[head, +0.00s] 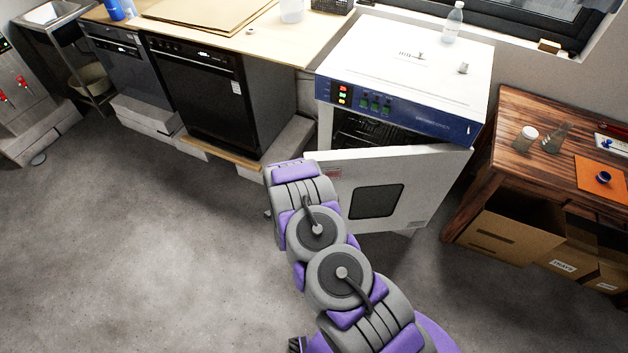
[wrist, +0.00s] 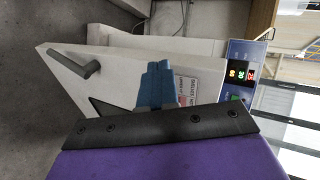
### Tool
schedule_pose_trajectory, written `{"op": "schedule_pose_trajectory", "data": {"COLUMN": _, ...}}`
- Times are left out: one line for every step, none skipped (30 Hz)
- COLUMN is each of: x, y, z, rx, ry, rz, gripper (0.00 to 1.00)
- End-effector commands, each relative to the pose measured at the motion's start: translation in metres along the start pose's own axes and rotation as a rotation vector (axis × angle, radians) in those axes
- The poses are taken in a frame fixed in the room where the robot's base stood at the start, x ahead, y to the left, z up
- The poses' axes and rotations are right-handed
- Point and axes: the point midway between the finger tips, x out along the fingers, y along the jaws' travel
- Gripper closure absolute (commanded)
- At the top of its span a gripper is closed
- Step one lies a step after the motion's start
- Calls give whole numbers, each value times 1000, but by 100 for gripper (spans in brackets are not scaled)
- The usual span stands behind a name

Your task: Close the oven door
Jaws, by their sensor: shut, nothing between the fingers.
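The oven (head: 405,75) is a white box with a blue control panel. Its white door (head: 420,170), with a dark window, stands ajar. The door's left end is swung out from the body and its right end is near the oven's right front edge. A dark gap shows the interior. In the wrist view the door (wrist: 125,75) shows a grey handle (wrist: 75,65) and a sticker. My gripper (wrist: 158,85) has its blue fingers shut and empty in front of the door face, beside the sticker. I cannot tell whether they touch. The gripper is not clearly visible in the head view.
A bottle (head: 453,22) and a small item (head: 463,68) stand on the oven. A wooden table (head: 530,110) is close on the right, with cardboard boxes (head: 510,225) beneath. A black appliance (head: 205,95) sits to the left. The floor (head: 150,240) at front left is clear.

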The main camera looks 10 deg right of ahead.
Motion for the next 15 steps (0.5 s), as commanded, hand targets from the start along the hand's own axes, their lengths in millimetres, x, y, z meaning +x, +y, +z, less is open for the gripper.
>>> {"op": "schedule_pose_trajectory", "data": {"x": -2, "y": 10, "z": -7, "rx": 7, "ry": 14, "rz": -30, "gripper": 100}}
{"op": "schedule_pose_trajectory", "data": {"x": -2, "y": 15, "z": -12, "rx": 15, "ry": 21, "rz": -51, "gripper": 100}}
{"op": "schedule_pose_trajectory", "data": {"x": -4, "y": 19, "z": -17, "rx": 26, "ry": 29, "rz": -85, "gripper": 100}}
{"op": "schedule_pose_trajectory", "data": {"x": -5, "y": 24, "z": -22, "rx": 32, "ry": 33, "rz": -107, "gripper": 100}}
{"op": "schedule_pose_trajectory", "data": {"x": -7, "y": 28, "z": -27, "rx": 39, "ry": 37, "rz": -130, "gripper": 100}}
{"op": "schedule_pose_trajectory", "data": {"x": -10, "y": 31, "z": -32, "rx": 48, "ry": 39, "rz": -164, "gripper": 100}}
{"op": "schedule_pose_trajectory", "data": {"x": -12, "y": 35, "z": -37, "rx": 52, "ry": 41, "rz": -187, "gripper": 100}}
{"op": "schedule_pose_trajectory", "data": {"x": -15, "y": 38, "z": -42, "rx": 56, "ry": 41, "rz": -213, "gripper": 100}}
{"op": "schedule_pose_trajectory", "data": {"x": -18, "y": 41, "z": -48, "rx": 63, "ry": 40, "rz": -245, "gripper": 100}}
{"op": "schedule_pose_trajectory", "data": {"x": -21, "y": 43, "z": -52, "rx": 66, "ry": 37, "rz": -271, "gripper": 100}}
{"op": "schedule_pose_trajectory", "data": {"x": -24, "y": 46, "z": -56, "rx": 68, "ry": 35, "rz": -291, "gripper": 100}}
{"op": "schedule_pose_trajectory", "data": {"x": -28, "y": 47, "z": -60, "rx": 72, "ry": 29, "rz": -323, "gripper": 100}}
{"op": "schedule_pose_trajectory", "data": {"x": -30, "y": 48, "z": -63, "rx": 75, "ry": 24, "rz": -343, "gripper": 100}}
{"op": "schedule_pose_trajectory", "data": {"x": -33, "y": 50, "z": -66, "rx": 75, "ry": 20, "rz": -358, "gripper": 100}}
{"op": "schedule_pose_trajectory", "data": {"x": -36, "y": 51, "z": -68, "rx": 77, "ry": 12, "rz": -380, "gripper": 100}}
